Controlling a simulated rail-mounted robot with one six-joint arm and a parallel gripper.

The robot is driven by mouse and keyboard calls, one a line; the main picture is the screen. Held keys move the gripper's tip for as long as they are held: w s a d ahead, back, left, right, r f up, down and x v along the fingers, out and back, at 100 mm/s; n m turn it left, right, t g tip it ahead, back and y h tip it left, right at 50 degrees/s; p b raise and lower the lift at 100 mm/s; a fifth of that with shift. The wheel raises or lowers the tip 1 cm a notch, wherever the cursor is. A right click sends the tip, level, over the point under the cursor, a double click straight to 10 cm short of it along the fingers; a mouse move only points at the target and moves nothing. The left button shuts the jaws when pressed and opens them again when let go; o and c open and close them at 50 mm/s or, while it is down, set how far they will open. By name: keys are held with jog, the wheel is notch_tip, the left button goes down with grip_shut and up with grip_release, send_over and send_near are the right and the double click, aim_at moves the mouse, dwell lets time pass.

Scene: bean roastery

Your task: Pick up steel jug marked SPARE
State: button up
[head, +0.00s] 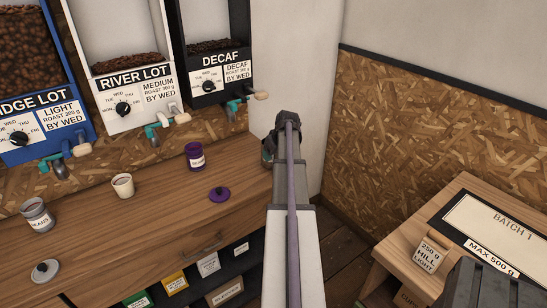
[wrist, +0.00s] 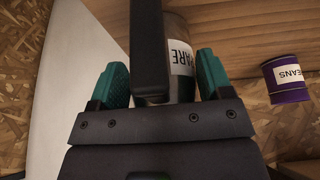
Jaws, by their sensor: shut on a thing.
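The steel jug (wrist: 181,62) is in the wrist view, with a white label reading "PARE" in part, upside down in the picture. My gripper (wrist: 162,80) is shut on it, with one teal finger on each side. A dark upright bar crosses in front of the jug and hides much of it. In the head view my arm covers the jug, and only a bit of my gripper (head: 267,156) shows at the counter's right end. I cannot tell whether the jug touches the counter.
Bean dispensers line the back. A table (head: 405,254) with a BATCH 1 board is at right.

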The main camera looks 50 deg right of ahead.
notch_tip(320, 180, up, 10)
jog(key=p, duration=1)
